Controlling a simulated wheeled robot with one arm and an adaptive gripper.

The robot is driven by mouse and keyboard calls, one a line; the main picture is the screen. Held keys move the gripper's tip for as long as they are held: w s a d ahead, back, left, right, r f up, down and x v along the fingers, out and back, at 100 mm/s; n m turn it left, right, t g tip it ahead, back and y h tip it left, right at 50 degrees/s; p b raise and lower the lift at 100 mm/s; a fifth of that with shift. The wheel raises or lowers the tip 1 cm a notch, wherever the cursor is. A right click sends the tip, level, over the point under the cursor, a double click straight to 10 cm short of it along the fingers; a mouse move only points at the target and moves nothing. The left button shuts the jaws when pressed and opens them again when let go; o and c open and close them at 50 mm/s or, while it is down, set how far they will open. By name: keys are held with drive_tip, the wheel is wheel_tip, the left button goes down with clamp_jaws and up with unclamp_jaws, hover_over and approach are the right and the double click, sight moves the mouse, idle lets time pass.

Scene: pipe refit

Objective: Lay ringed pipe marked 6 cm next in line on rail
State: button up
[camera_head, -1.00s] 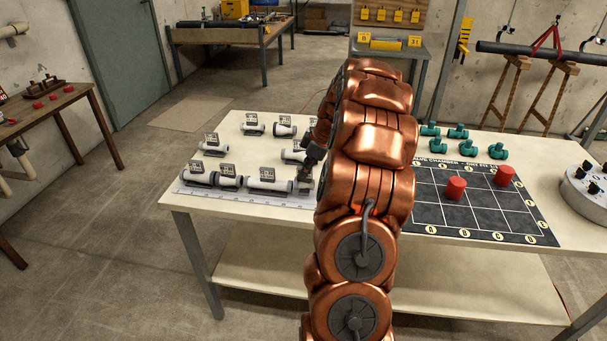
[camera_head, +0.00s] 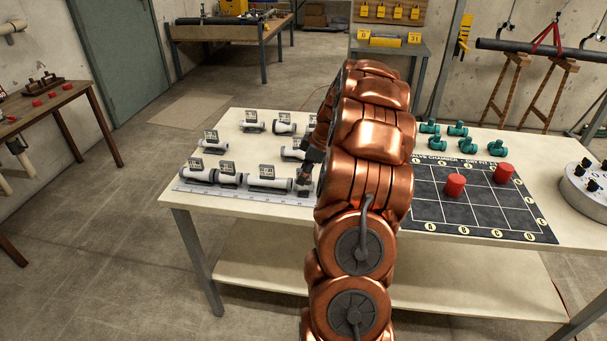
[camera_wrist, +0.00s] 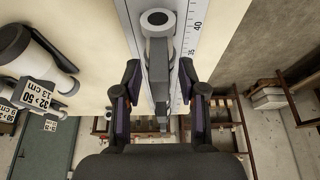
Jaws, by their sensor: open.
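The pale rail (camera_head: 235,194), with a ruler scale, runs along the table's front left edge. Several white and grey pipes with upright tags lie in line on it, such as the long pipe (camera_head: 268,184). My gripper (camera_head: 304,172) is over the right end of this line, partly hidden by my arm. In the wrist view, my gripper (camera_wrist: 160,85) is open, one finger on each side of a short pipe (camera_wrist: 157,24) on the rail (camera_wrist: 186,30), near marks 35 to 40. Its end has a white ring and dark bore. Its tag is edge-on, so I cannot read its length.
Other tagged pipes stand behind the rail, including one marked 13 cm (camera_wrist: 40,72). To the right are green valves (camera_head: 457,130) and a dark grid board (camera_head: 480,205) with red cylinders (camera_head: 454,185). Bare tabletop (camera_head: 225,125) shows at the back left.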

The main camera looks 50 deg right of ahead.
drive_tip(key=shift+r, duration=0.1)
drive_tip(key=b+v, duration=0.2)
drive_tip(key=v, duration=1)
drive_tip(key=shift+a, duration=0.1)
drive_tip(key=s+a+m+g, duration=0.1)
drive_tip(key=s+a+g, duration=0.1)
drive_tip(key=a, duration=1.2)
drive_tip(key=s+a+m+g, duration=0.1)
drive_tip(key=s+a, duration=0.1)
drive_tip(key=a, duration=1.3)
drive_tip(key=s+a+f+m+h, duration=0.1)
drive_tip(key=s+a+f, duration=0.1)
drive_tip(key=s, duration=0.5)
drive_tip(key=s+a+f+m+g, duration=0.1)
drive_tip(key=s+a+f+m, duration=0.1)
drive_tip(key=s+a, duration=0.3)
drive_tip(key=s+a+f+m+g+h, duration=0.1)
drive_tip(key=s+a, duration=0.3)
drive_tip(key=s, duration=0.6)
drive_tip(key=shift+s+f+m+h, duration=0.3)
drive_tip(key=shift+f+m, duration=0.2)
drive_tip(key=shift+f, duration=0.15)
drive_tip(key=shift+a+r, duration=0.1)
drive_tip(key=shift+a, duration=0.05)
